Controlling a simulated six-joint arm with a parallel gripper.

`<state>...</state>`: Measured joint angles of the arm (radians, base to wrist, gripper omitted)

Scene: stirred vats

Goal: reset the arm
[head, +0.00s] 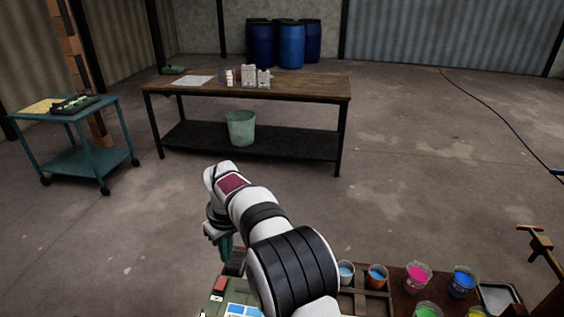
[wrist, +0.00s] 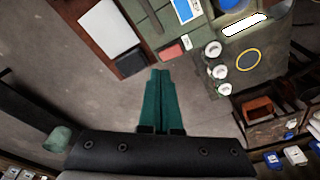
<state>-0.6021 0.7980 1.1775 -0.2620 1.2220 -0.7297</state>
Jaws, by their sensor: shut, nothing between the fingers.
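My gripper (wrist: 160,75) shows in the wrist view with its two teal fingers together, shut and empty. The fingers point over bare concrete floor, next to the edge of a green panel with a red block (wrist: 172,53) on it. In the head view my white and black arm reaches forward from the bottom. My gripper (head: 225,252) hangs below the wrist there, partly hidden by the arm, above the left end of the work surface.
A wooden bench (head: 300,88), a teal cart (head: 85,158) and blue barrels (head: 291,45) stand farther back. The floor between is clear.

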